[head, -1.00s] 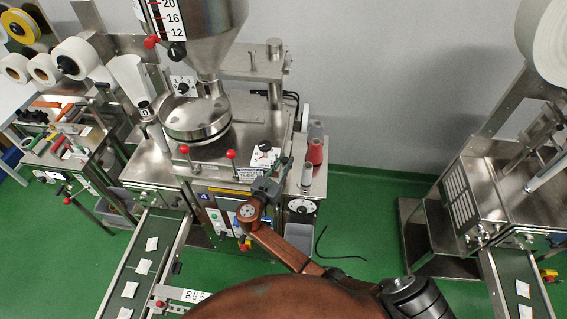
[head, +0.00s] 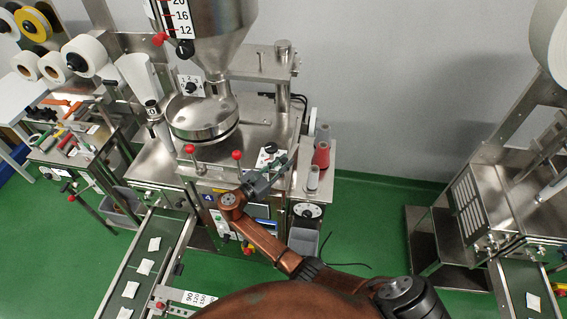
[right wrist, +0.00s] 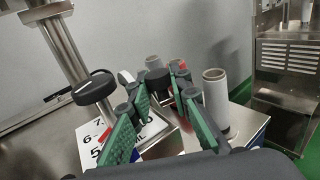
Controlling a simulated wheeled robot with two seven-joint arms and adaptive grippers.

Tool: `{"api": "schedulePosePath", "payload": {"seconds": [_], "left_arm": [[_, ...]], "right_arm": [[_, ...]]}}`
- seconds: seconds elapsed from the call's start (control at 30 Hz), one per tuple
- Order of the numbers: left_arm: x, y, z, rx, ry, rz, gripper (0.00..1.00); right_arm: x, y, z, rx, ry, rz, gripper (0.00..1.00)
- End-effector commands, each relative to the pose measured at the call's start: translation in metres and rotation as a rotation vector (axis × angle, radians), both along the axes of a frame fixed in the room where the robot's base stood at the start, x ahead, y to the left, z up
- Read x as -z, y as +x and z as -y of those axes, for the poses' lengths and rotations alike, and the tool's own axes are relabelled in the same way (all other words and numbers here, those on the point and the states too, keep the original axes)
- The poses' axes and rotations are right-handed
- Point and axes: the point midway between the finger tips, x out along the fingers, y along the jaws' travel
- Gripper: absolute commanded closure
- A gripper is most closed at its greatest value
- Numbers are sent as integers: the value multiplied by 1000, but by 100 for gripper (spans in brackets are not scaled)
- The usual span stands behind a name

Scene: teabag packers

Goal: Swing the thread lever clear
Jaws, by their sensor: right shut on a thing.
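My right gripper (head: 284,165) reaches over the front right corner of the steel teabag machine (head: 222,170), between the numbered dial and the thread spools. In the right wrist view its green-padded fingers (right wrist: 160,92) stand on either side of a black knob (right wrist: 157,80), which I take for the thread lever's end. The gripper is shut on it. The lever's arm is mostly hidden behind the fingers, so its angle cannot be told. My left gripper is out of view.
A black dial knob (right wrist: 92,88) on a numbered plate stands close left of the fingers. A grey spool (right wrist: 215,95) stands close right; a red spool (head: 321,155) is nearby. Two red-knobbed levers (head: 237,154) rise left. A second machine (head: 490,200) stands right, across green floor.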

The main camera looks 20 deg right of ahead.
Motion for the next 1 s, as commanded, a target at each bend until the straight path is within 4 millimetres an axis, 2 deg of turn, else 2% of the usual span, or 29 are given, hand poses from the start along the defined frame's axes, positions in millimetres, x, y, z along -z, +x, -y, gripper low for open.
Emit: {"api": "schedulePosePath", "payload": {"seconds": [0.3, 0.63, 0.77, 1.0], "left_arm": [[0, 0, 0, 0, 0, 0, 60], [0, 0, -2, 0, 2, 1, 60], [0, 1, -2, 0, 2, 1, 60], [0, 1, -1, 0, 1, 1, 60]], "right_arm": [[-2, 1, -1, -4, -2, 4, 63], [-1, 0, -4, -4, 0, 2, 63], [-1, -6, -20, -6, 2, 1, 63], [-1, -25, -67, -6, 1, 1, 63]]}}
